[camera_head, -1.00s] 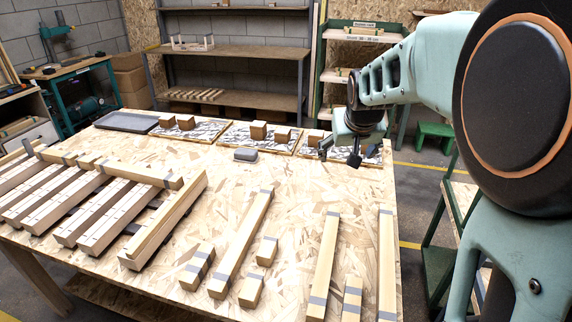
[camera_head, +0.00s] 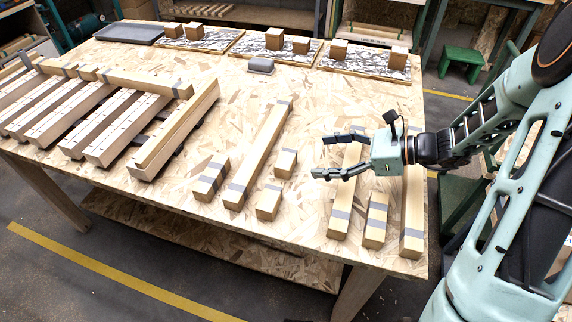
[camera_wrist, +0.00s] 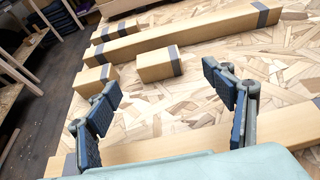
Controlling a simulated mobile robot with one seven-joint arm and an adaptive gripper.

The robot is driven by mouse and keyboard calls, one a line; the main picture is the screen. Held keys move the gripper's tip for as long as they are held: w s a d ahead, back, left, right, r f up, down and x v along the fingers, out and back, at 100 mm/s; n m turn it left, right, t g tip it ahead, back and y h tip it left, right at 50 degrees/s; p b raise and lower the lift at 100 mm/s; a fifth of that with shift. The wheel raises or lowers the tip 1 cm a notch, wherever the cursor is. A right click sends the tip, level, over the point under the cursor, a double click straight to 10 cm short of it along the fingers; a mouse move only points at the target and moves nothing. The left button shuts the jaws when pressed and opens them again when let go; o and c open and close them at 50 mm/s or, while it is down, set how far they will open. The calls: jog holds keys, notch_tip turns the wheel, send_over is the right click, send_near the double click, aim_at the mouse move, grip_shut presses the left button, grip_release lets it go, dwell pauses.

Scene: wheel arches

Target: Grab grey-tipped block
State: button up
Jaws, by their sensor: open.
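Two small wooden blocks with a grey end lie on the table. One grey-ended block (camera_head: 285,165) shows in the wrist view (camera_wrist: 156,66), between and beyond the fingertips. The other grey-ended block (camera_head: 268,205) lies nearer the front edge; in the wrist view (camera_wrist: 92,82) it is beyond the left finger. I cannot tell which one the task names. My gripper (camera_head: 328,156) is open and empty, pointing left, above a long grey-banded beam (camera_head: 341,217) and right of both blocks. Its fingers also show in the wrist view (camera_wrist: 162,80).
A longer grey-banded block (camera_head: 206,182) and a long beam (camera_head: 258,150) lie left of the small blocks. A banded block (camera_head: 376,222) and another beam (camera_head: 412,225) lie at right. A slatted wooden assembly (camera_head: 110,115) fills the left. A grey case (camera_head: 261,65) stands farther back.

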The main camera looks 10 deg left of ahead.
aim_at(287, 158)
jog(key=b+x, duration=0.1)
jog(key=x, duration=0.9)
jog(key=shift+s+a, duration=0.1)
jog(key=shift+a, duration=0.25)
jog(key=c, duration=1.3)
